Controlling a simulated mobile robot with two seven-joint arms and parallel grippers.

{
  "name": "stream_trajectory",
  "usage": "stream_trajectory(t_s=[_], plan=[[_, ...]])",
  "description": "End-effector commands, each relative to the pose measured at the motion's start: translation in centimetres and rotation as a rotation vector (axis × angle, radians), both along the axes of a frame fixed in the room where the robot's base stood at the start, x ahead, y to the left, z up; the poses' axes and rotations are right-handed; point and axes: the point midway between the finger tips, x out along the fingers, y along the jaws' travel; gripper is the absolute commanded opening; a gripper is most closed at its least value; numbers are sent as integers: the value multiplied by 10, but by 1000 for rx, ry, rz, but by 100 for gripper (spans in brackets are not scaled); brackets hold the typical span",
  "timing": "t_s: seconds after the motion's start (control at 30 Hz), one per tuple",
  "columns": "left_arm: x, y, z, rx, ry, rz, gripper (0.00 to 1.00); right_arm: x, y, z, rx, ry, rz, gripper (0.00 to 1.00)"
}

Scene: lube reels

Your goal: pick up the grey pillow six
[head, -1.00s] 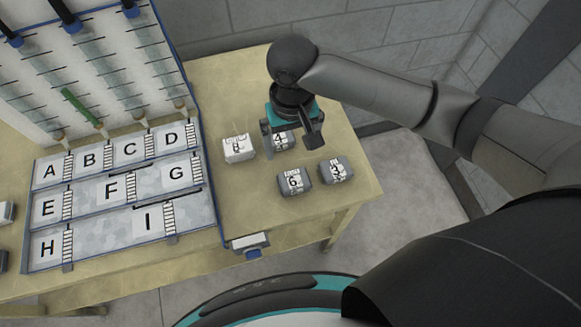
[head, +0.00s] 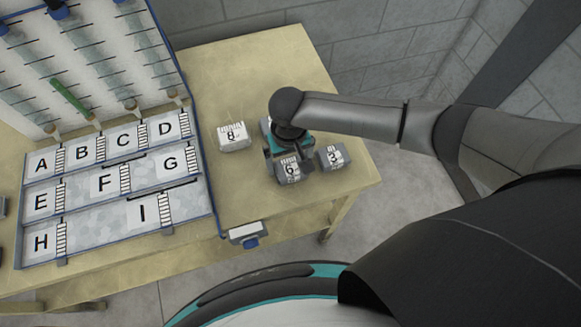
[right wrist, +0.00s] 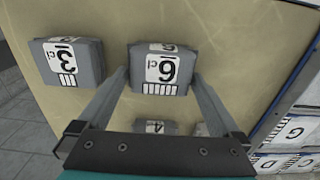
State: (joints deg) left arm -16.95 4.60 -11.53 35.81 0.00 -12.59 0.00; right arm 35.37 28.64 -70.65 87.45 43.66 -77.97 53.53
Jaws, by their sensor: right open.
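The grey pillow six (head: 291,170) lies on the wooden table with its white label facing up. It also shows in the right wrist view (right wrist: 163,68), at the top middle. My right gripper (head: 281,158) is over it, open, seen from above in the head view. In the right wrist view the two fingers of my right gripper (right wrist: 160,78) stand apart, one on each side of the pillow's near end, and nothing is clamped. Whether the fingers touch its sides cannot be told. My left gripper is not in view.
Grey pillow three (head: 332,157) lies close to the right of pillow six. A white pillow eight (head: 233,137) lies to the left. Pillow four (right wrist: 155,128) is partly hidden behind the gripper. A rack with lettered bins (head: 115,180) stands at the left.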

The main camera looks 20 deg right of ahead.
Motion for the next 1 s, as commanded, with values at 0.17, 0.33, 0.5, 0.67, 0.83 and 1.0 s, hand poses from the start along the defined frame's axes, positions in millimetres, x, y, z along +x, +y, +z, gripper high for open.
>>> stream_trajectory(t_s=[0.17, 0.33, 0.5, 0.67, 0.83, 1.0], plan=[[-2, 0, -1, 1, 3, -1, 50, 0, 0, -4, 0, 0, 1, 100], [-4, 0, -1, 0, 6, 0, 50, 0, 0, -4, 0, 0, 1, 93], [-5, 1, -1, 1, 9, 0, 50, 0, 0, -3, 0, 0, 0, 74], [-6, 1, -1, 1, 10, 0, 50, 0, 0, -3, 0, 0, 0, 56], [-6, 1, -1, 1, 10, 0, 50, 0, 0, -3, 0, 0, 0, 37], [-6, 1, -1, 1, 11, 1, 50, 0, 0, -3, 0, 0, 0, 35]])
